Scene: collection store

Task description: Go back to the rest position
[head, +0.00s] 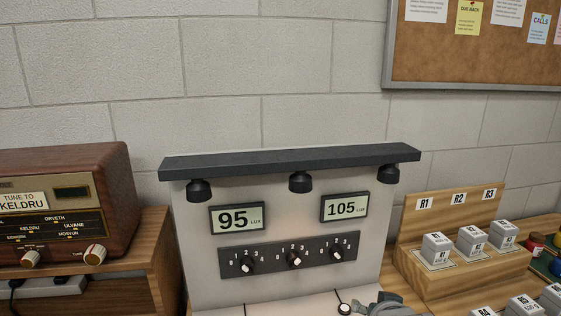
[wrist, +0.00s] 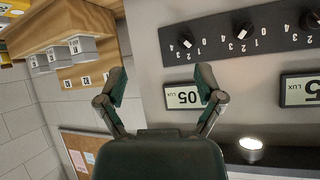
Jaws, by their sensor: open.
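My gripper (wrist: 161,84) is open and empty in the wrist view, its two fingers spread apart with nothing between them. The wrist picture is upside down. The gripper is in front of a light panel (head: 210,285), towards its right side. A grey piece of my arm or gripper shows at the bottom edge of the head view; the rest is out of frame. The panel carries a 95 lux display (head: 237,218), a 105 lux display (head: 345,207) and a dark strip (head: 270,270) with three knobs.
Three lamps hang under the panel's dark top bar (head: 290,162). A wooden radio (head: 65,165) stands at left. At right a wooden stepped rack (head: 455,270) holds grey blocks, with small coloured items beyond it. A cork board (head: 470,65) hangs on the block wall.

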